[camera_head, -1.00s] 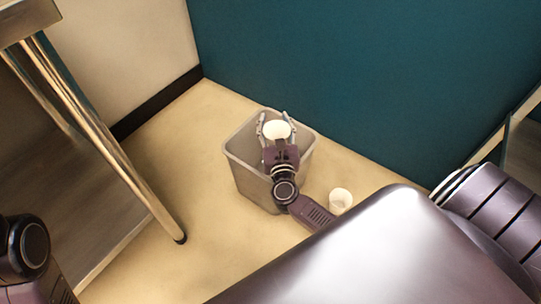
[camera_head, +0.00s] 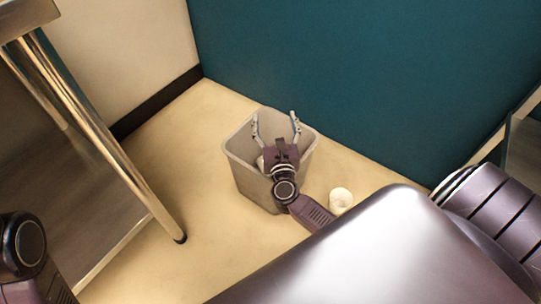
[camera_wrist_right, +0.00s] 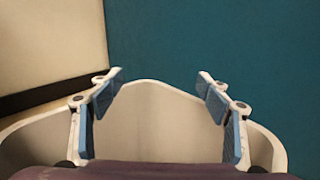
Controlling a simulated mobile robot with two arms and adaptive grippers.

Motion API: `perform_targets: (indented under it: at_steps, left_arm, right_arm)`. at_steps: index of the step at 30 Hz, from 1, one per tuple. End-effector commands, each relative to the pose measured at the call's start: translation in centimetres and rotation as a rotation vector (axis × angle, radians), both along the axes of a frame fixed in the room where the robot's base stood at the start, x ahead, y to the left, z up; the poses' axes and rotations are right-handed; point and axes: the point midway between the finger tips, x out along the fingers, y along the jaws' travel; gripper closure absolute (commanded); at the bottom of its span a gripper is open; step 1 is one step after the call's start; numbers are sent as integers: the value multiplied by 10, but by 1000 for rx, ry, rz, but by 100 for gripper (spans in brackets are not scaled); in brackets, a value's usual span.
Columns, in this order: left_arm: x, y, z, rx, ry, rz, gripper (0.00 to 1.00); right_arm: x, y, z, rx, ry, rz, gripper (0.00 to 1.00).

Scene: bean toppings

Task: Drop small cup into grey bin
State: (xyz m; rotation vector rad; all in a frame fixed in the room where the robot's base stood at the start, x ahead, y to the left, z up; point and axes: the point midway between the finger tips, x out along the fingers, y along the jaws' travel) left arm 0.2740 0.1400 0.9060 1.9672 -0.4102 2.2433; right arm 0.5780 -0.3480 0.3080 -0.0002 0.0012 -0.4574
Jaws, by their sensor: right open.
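The grey bin (camera_head: 240,165) stands on the floor near the teal wall, and its rim (camera_wrist_right: 150,90) shows in the right wrist view. My right gripper (camera_head: 275,122) is over the bin, fingers spread wide with nothing between them. In the right wrist view the gripper (camera_wrist_right: 160,85) is also open and empty. A small whitish patch (camera_head: 261,162) shows inside the bin beside the gripper; it is likely the small cup, mostly hidden by my wrist. Another white cup (camera_head: 341,198) is on the floor right of the bin. My left gripper is out of view.
A metal-legged table (camera_head: 130,180) stands at the left. A teal wall (camera_head: 370,90) rises behind the bin, and another metal frame (camera_head: 500,140) is at the right edge. The floor (camera_head: 190,140) between table and bin is clear.

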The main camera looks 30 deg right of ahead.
Motion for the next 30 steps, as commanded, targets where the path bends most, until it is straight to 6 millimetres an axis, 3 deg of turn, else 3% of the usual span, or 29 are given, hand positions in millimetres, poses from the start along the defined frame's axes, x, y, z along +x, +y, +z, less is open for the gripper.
perform_targets:
  at_steps: [18,30]
  left_arm:
    - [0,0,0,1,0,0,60]
    - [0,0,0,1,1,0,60]
  right_arm:
    - [0,-1,87,1,-4,-1,29]
    - [0,0,97,0,-1,0,29]
